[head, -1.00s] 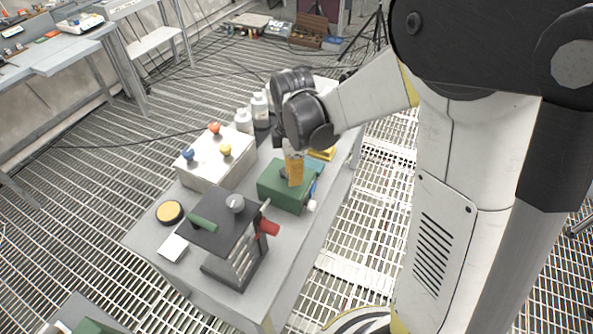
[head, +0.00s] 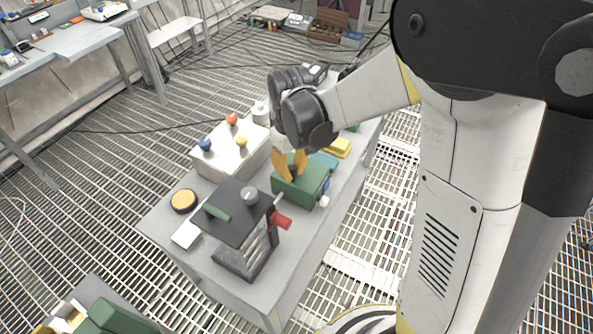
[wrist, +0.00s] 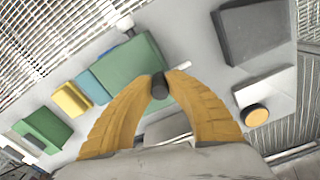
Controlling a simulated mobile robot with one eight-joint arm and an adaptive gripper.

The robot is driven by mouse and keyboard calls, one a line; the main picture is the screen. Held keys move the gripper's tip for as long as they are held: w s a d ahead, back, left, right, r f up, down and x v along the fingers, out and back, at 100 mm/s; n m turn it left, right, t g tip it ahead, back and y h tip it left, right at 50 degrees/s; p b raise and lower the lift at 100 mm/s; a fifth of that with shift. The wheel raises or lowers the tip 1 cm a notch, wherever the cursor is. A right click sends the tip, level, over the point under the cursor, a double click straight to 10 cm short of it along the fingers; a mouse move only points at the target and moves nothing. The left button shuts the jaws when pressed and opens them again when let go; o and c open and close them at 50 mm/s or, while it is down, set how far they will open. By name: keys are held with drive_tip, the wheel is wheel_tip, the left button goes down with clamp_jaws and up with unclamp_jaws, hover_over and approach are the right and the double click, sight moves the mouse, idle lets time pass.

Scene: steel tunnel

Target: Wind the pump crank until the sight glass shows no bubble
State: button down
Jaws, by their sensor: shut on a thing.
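A green box (head: 305,188), which I take to be the pump, stands on the grey bench. It also shows in the wrist view (wrist: 130,62). My gripper (head: 291,172) reaches down over its near left side. In the wrist view, the orange fingertips (wrist: 163,80) are closed around a dark cylindrical knob (wrist: 160,88) beside the green box, apparently the crank's grip. The crank arm is mostly hidden by the fingers. A blue part and a white round end (head: 323,201) sit on the box's right side. I cannot make out the sight glass or any bubble.
A dark slanted device (head: 240,213) with a red cylinder (head: 280,221) stands close in front. A white box (head: 228,150) with coloured knobs is at left. A yellow block (head: 338,147) lies behind the pump.

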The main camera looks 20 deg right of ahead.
drive_tip(key=m, duration=0.2)
drive_tip(key=w+a+m, duration=0.1)
drive_tip(key=m, duration=0.2)
drive_tip(key=shift+w+a+m, duration=0.2)
drive_tip(key=shift+w+m, duration=0.1)
drive_tip(key=shift+w, duration=0.05)
drive_tip(key=m, duration=0.1)
drive_tip(key=w+m, duration=0.1)
drive_tip(key=m, duration=0.2)
drive_tip(key=shift+w+a, duration=0.2)
drive_tip(key=shift+w, duration=0.15)
drive_tip(key=m, duration=0.1)
drive_tip(key=w+m, duration=0.1)
drive_tip(key=m, duration=0.3)
drive_tip(key=shift+w+d+p, duration=0.15)
drive_tip(key=shift+w+p, duration=0.2)
drive_tip(key=shift+w, duration=0.05)
drive_tip(key=shift+w+d+m, duration=0.25)
drive_tip(key=shift+w+m, duration=0.1)
drive_tip(key=shift+m, duration=0.8)
drive_tip(key=shift+w+d+m, duration=0.2)
drive_tip(key=shift+w+m, duration=0.15)
drive_tip(key=shift+m, duration=0.8)
drive_tip(key=c, duration=1.3)
unclamp_jaws()
